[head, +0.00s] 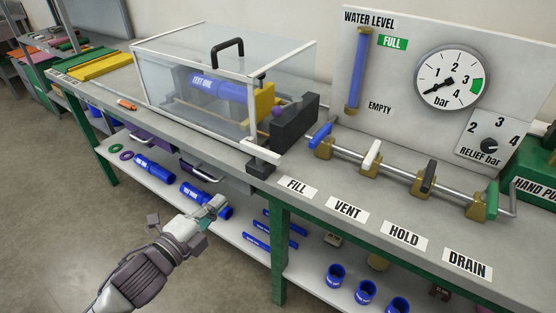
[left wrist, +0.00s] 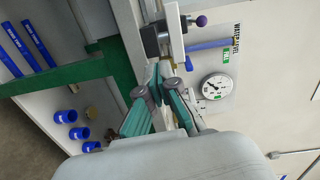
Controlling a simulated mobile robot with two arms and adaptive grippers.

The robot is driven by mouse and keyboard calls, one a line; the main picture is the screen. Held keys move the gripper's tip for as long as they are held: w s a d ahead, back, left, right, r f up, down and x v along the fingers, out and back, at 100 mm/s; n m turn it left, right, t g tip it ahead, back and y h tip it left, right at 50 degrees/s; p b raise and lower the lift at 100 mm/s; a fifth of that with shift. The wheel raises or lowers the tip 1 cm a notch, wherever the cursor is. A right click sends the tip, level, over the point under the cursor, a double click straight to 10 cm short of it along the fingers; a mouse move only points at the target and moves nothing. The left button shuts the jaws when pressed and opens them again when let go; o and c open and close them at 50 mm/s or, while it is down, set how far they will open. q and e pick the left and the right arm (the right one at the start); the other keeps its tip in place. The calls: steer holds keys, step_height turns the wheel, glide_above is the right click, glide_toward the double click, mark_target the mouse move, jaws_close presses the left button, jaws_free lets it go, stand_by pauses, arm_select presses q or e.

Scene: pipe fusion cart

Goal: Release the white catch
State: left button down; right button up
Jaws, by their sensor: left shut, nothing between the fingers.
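The clear box cover (head: 195,95) has a black handle (head: 227,50) on top and white edge strips. A white upright strip (head: 253,112) runs down its front right corner to a dark grey block (head: 262,168) at the bench edge. I cannot clearly tell a separate white catch there. The white strip also shows in the left wrist view (left wrist: 177,34), beyond the fingertips. My left gripper (head: 219,203) is shut and empty, in front of the bench, below and left of that corner. Its teal fingers meet in the left wrist view (left wrist: 160,72). My right gripper is not in view.
A blue pipe marked as a test piece (head: 215,86) lies inside the cover. Valves with blue, white (head: 372,155), black and green handles stand on the right of the bench. A gauge (head: 448,77) is behind them. Pipes and blue fittings lie on the lower shelf (head: 235,235).

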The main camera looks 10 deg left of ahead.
mark_target(268, 156)
arm_select(q)
steer(key=r, duration=0.1)
steer(key=d+r+m, duration=0.1)
steer(key=d+r+h, duration=0.1)
steer(key=shift+s+r+m, duration=0.15)
steer(key=shift+s+m, duration=0.15)
steer(key=shift+w, duration=0.1)
steer(key=p+x, duration=0.1)
steer(key=x, duration=0.6)
steer(key=p+x, duration=0.1)
steer(key=x, duration=0.6)
steer(key=shift+d+r, duration=0.1)
steer(key=shift+r, duration=0.1)
